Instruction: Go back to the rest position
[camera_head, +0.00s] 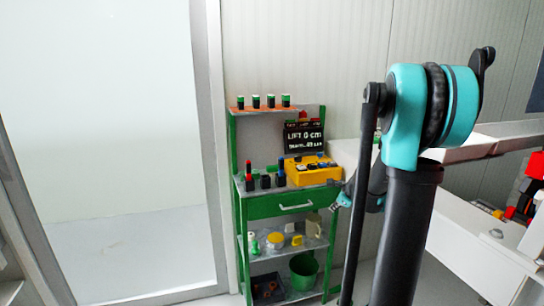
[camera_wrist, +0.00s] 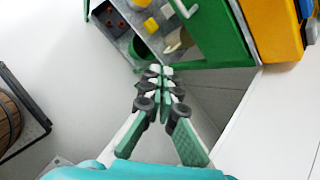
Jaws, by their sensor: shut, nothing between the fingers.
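My gripper (camera_wrist: 162,78) is shut and empty in the wrist view, its fingertips together. In the head view a small part of my gripper (camera_head: 343,200) shows to the right of the green tool cart (camera_head: 240,225), partly hidden behind my dark arm link. In the wrist view the green cart (camera_wrist: 222,35) lies beyond the fingertips, seen tilted. I cannot tell from the pictures whether the fingertips touch it; they look apart.
A yellow bin (camera_head: 315,176) and a dark display (camera_head: 303,137) stand on the cart top. A green bucket (camera_head: 304,271) sits on a lower shelf. A glass door (camera_head: 110,150) is at left. White machinery (camera_head: 480,240) stands at right. In the wrist view a brown barrel (camera_wrist: 10,120) is at left.

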